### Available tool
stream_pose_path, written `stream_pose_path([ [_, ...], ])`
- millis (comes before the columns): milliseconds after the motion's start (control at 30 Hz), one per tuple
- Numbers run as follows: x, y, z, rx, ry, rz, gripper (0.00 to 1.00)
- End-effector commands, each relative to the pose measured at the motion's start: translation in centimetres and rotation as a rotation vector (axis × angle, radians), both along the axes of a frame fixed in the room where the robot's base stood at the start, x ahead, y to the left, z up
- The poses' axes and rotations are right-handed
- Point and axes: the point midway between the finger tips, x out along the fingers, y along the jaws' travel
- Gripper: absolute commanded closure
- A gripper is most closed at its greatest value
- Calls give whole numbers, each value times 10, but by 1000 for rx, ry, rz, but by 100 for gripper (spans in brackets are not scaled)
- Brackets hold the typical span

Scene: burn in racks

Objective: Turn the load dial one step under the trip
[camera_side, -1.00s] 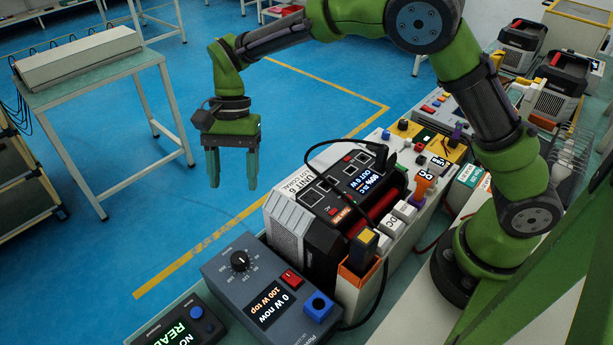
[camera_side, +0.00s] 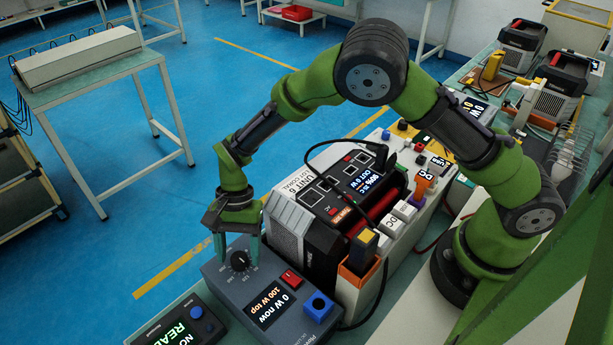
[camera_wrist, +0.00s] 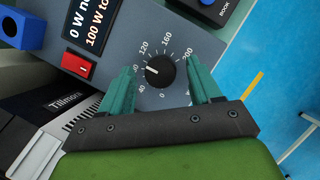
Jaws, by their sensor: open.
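The load dial is a black round knob (camera_wrist: 160,71) on the sloped face of a blue-grey load box (camera_side: 222,272). Its white mark points left in the wrist view, among printed numbers from 0 upward; the number beside it is partly hidden by a finger. The box's display (camera_side: 271,304) reads "0 W now" and "100 W top". My gripper (camera_side: 238,250) is open, pointing down over the dial. In the wrist view its teal fingers (camera_wrist: 162,68) stand on either side of the knob, with gaps visible. I cannot tell how far above the panel the tips are.
The box also has a red switch (camera_side: 290,279) and a blue socket (camera_side: 319,305). The power unit (camera_side: 318,225), labelled unit 6, stands close on the right, with a black cable looping over it. A dark box with a green display (camera_side: 172,336) is at front left.

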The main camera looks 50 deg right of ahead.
Motion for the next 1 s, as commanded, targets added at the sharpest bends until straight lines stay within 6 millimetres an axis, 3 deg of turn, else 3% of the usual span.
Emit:
stream_pose_path([
  [300,0,1,-2,1,-1,1,38],
  [667,0,1,-2,1,-1,0,91],
  [833,1,1,-2,1,-1,75,92],
  [1000,2,2,-2,1,-1,279,92],
])
